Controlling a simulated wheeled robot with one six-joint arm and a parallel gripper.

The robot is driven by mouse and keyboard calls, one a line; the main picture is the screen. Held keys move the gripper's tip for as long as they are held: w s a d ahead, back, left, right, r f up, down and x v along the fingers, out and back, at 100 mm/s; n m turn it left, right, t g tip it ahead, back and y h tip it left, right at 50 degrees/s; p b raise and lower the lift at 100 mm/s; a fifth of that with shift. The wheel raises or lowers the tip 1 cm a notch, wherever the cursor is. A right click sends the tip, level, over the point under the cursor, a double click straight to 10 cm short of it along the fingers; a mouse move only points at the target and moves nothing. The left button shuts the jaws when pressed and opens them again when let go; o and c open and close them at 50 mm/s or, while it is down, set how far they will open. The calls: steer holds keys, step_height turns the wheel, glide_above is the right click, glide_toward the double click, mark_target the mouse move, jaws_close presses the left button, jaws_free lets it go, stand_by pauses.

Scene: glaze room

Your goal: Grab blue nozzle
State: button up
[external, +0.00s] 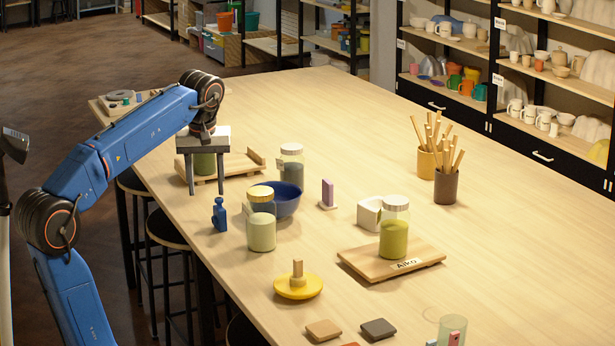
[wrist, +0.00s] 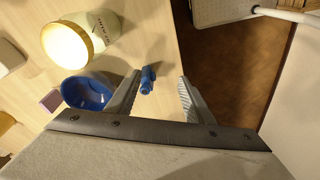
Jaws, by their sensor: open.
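The blue nozzle (external: 219,215) stands upright near the table's left edge in the external view. In the wrist view the nozzle (wrist: 147,79) shows between my finger tips in the picture, closer to the left finger. My gripper (external: 205,185) is open and points down, above and behind the nozzle in the external view. Its fingers (wrist: 159,80) hold nothing, and no contact with the nozzle shows.
A pale green jar (external: 261,228) and a blue bowl (external: 284,199) stand right of the nozzle. A wooden tray (external: 232,166) with a green jar is behind my gripper. A yellow piece (external: 298,286) is nearer the front.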

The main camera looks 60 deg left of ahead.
mark_target(217, 198)
steer(key=w+a+r+n+h, duration=0.2)
steer(key=w+a+r+n, duration=0.3)
steer(key=a, duration=0.1)
steer(key=shift+g, duration=0.4)
step_height(217, 198, down, 12)
steer(key=shift+a+r, duration=0.1)
steer(key=shift+a, duration=0.05)
steer(key=shift+d+f, duration=0.15)
steer(key=shift+f, duration=1.2)
steer(key=shift+d+f, duration=0.15)
steer(key=shift+f, duration=1.2)
steer(key=c, duration=1.2)
